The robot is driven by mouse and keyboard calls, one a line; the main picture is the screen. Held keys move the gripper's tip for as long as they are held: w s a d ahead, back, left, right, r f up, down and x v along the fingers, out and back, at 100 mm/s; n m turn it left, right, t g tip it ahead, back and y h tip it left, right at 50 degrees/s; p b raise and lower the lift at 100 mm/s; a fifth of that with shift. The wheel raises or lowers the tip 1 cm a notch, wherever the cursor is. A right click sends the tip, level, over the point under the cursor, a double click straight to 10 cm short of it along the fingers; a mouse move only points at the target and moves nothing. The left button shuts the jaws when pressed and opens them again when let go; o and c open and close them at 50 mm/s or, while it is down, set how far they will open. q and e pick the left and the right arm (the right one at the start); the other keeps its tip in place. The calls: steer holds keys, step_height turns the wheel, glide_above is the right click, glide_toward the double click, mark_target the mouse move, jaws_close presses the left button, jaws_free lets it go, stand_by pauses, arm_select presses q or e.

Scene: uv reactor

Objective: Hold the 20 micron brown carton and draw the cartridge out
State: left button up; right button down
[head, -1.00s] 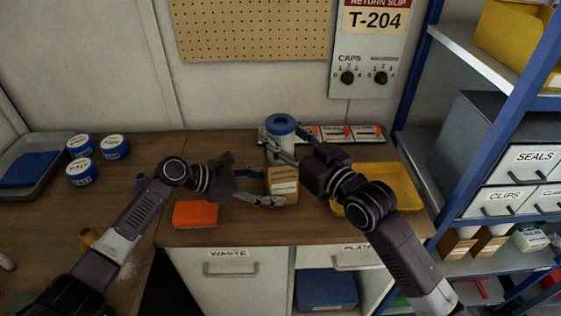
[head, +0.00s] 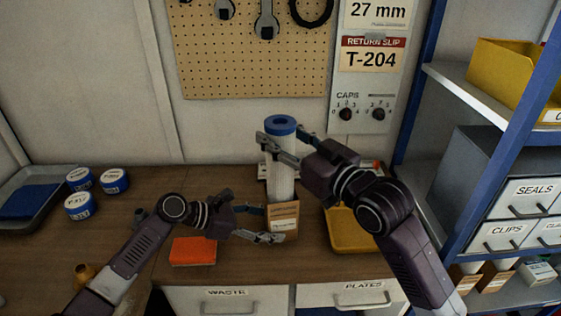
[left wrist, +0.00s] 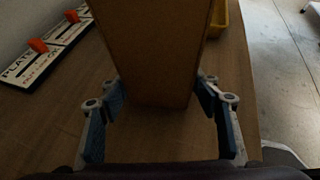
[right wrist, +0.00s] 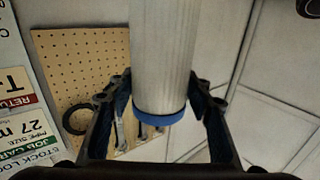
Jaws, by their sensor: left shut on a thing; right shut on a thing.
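The brown carton (head: 284,219) stands upright on the bench in the head view, with a white label on its front. My left gripper (head: 268,222) is shut on the carton from the left; the carton also fills the middle of the left wrist view (left wrist: 155,55). The white pleated cartridge (head: 281,182) with a blue end cap (head: 281,125) rises upright out of the carton, its lower end hidden inside. My right gripper (head: 285,147) is shut on the cartridge just below the blue cap; the cartridge also shows in the right wrist view (right wrist: 163,55).
An orange block (head: 193,251) lies left of the carton. A yellow tray (head: 350,232) is to the right, under my right arm. Several blue-and-white tubs (head: 79,206) stand at the left beside a grey tray (head: 52,215). A blue-framed shelf (head: 510,150) bounds the right side.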

arm_select(q)
steer(key=shift+f, duration=0.1)
arm_select(e)
step_height(320, 180, up, 9)
arm_select(q)
steer(key=o, duration=0.9)
steer(key=shift+o, duration=0.2)
steer(key=shift+a, duration=0.1)
